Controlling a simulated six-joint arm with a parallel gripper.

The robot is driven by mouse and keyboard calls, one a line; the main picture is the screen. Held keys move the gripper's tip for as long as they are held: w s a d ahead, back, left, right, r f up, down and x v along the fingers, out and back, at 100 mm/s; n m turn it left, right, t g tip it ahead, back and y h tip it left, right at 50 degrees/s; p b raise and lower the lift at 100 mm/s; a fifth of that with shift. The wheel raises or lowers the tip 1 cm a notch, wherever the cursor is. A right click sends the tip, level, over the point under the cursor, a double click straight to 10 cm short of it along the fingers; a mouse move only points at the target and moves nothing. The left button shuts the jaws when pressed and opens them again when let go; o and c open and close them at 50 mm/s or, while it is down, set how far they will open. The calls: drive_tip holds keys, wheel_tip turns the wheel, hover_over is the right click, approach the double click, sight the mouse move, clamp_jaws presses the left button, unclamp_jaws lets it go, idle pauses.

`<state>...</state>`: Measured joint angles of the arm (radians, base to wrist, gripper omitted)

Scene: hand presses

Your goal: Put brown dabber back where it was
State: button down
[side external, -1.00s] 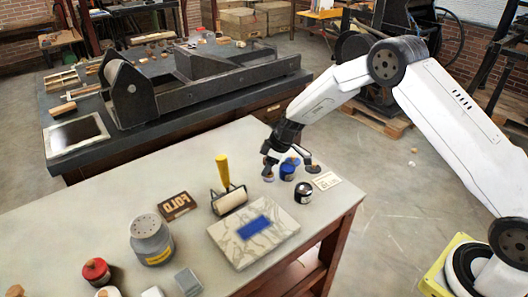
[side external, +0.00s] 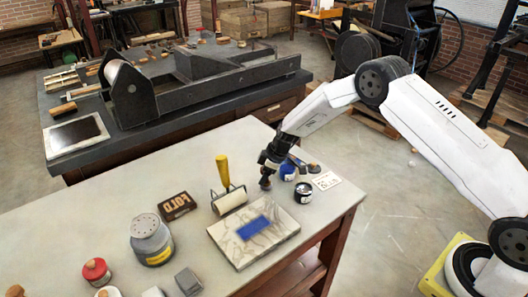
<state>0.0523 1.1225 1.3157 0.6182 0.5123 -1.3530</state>
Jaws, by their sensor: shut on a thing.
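My gripper (side external: 267,172) is over the far right part of the near table, left of a blue jar (side external: 288,173). It is shut on a small dark brown thing (side external: 265,184), which looks like the brown dabber, partly hidden by the fingers. The thing is just above or touching the tabletop; I cannot tell which. A second small brown-topped thing (side external: 313,168) stands right of the blue jar.
A black jar (side external: 303,192) and white card (side external: 327,180) are close by on the right. A yellow-handled roller (side external: 229,195), stone slab (side external: 253,232) with blue ink, and FOLD block (side external: 177,206) are to the left.

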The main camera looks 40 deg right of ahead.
drive_tip(key=shift+f, duration=0.15)
drive_tip(key=shift+c, duration=0.5)
unclamp_jaws()
drive_tip(key=shift+r, duration=0.2)
drive_tip(key=v, duration=1.2)
idle(0.4)
drive_tip(key=s+r+m+h, duration=0.1)
drive_tip(key=s+m, duration=0.3)
drive_tip(key=s, duration=0.9)
drive_tip(key=s+a+r+m+h, duration=0.1)
drive_tip(key=s+r+m, duration=0.3)
drive_tip(key=s, duration=1)
drive_tip(key=shift+s+a+r+m+g+h, duration=0.2)
drive_tip(key=shift+s+r+m+g+h, duration=0.1)
drive_tip(key=shift+m+h, duration=0.25)
